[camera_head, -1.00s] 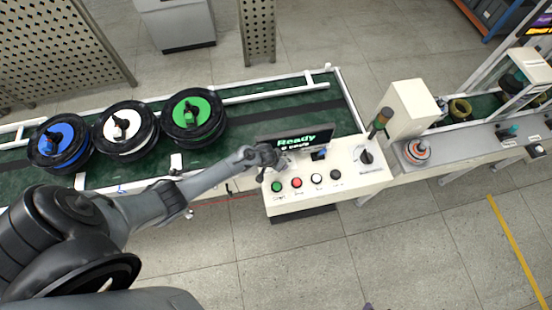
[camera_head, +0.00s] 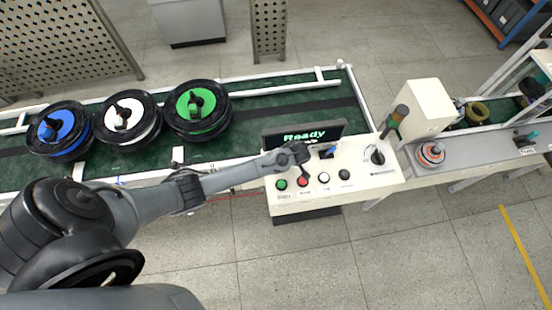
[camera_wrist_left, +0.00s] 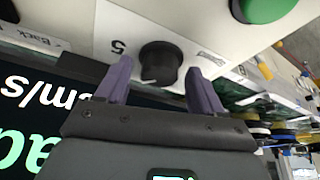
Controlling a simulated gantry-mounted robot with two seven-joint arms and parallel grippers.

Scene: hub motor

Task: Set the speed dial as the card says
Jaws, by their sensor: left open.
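In the left wrist view, the black speed dial (camera_wrist_left: 160,62) stands on the pale panel with a light pointer line on its side. A printed "5" is beside it. My left gripper (camera_wrist_left: 157,82) is open, its two purple fingertips on either side of the dial; I cannot tell whether they touch it. In the head view, my left gripper (camera_head: 299,157) is over the control panel (camera_head: 290,206) just below the screen (camera_head: 312,134) and hides the dial. No card can be clearly identified. My right gripper is not in view.
Along the panel front are a green button (camera_head: 282,184), red button (camera_head: 303,182), white button (camera_head: 324,178) and black knob (camera_head: 345,174). A blue-topped part (camera_head: 328,152) and a black lever (camera_head: 378,156) stand to the right. Spools lie on the green conveyor (camera_head: 275,108) at left.

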